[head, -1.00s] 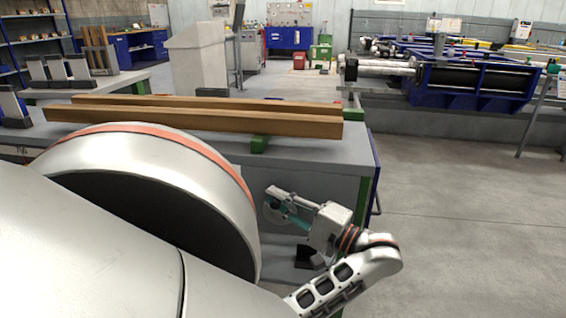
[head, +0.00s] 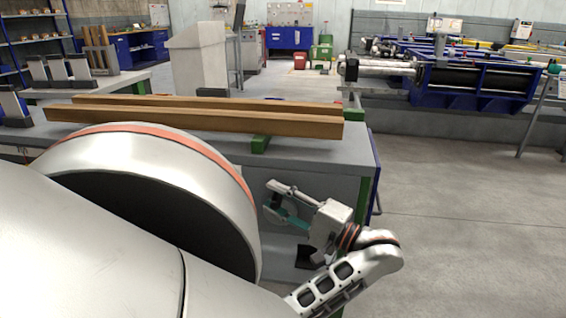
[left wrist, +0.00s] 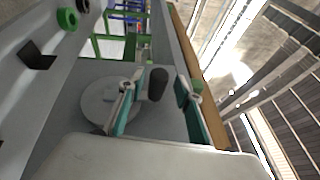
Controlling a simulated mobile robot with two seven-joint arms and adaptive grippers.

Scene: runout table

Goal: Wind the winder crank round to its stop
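The winder shows in the left wrist view as a pale grey disc (left wrist: 97,108) with a dark cylindrical crank knob (left wrist: 157,84) to its right. My left gripper (left wrist: 160,84) is open, its two teal-padded fingers on either side of the knob with a gap visible at each side. In the head view my left gripper (head: 274,200) is in front of the table's side, and the disc is mostly hidden behind its fingers. My right gripper is not in view.
Long wooden beams (head: 200,121) lie on the grey table (head: 310,152) above the gripper. A green block (head: 260,144) is under the near beam. My own large white arm link covers the lower left. Open floor (head: 460,210) lies to the right.

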